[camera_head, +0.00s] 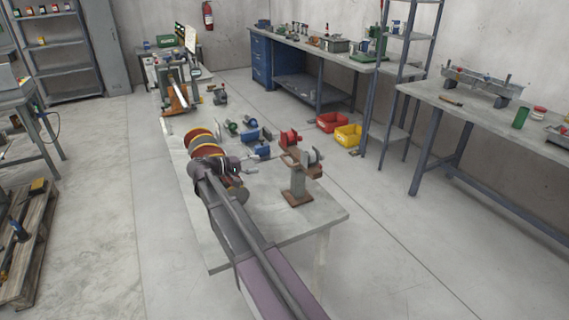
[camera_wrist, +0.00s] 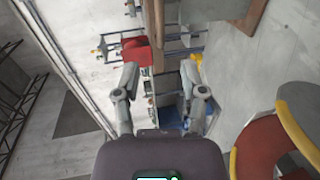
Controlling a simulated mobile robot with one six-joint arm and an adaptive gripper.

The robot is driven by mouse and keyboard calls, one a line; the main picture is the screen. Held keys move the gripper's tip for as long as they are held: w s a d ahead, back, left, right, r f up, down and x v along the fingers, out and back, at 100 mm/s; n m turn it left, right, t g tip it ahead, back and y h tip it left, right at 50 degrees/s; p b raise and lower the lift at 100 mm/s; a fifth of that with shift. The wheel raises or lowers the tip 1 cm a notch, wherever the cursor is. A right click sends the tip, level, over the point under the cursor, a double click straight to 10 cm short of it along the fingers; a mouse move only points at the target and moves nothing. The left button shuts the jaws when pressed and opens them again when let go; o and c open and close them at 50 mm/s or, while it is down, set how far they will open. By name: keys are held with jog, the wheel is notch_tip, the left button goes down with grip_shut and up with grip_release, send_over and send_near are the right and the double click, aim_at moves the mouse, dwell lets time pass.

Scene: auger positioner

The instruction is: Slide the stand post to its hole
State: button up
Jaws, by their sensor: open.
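A stand (camera_head: 297,182) with a grey post, a flat brown base and a brown top piece is upright near the right front edge of the work table. No post hole can be made out. My gripper (camera_head: 236,168) is to the left of the stand, apart from it, and small and partly hidden by my arm in the head view. In the wrist view my gripper (camera_wrist: 162,80) has its two fingers spread wide with nothing held between them. A brown bar (camera_wrist: 158,35) and a red part (camera_wrist: 136,51) show beyond the fingers; I cannot tell whether they belong to the stand.
Red and yellow discs (camera_head: 203,140) stand beside my arm on the table (camera_head: 325,213). A red clamp-like part (camera_head: 289,138), blue blocks (camera_head: 250,136) and green parts are behind. A red bin (camera_head: 331,122) and a yellow bin (camera_head: 349,135) are beyond. The table's front corner is bare.

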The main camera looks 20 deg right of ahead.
aim_at(286, 160)
jog(key=b+x, duration=0.2)
jog(key=x, duration=1)
jog(key=shift+d+f+b, duration=0.15)
jog(key=shift+d+b, duration=0.15)
jog(key=shift+d, duration=0.1)
grip_shut()
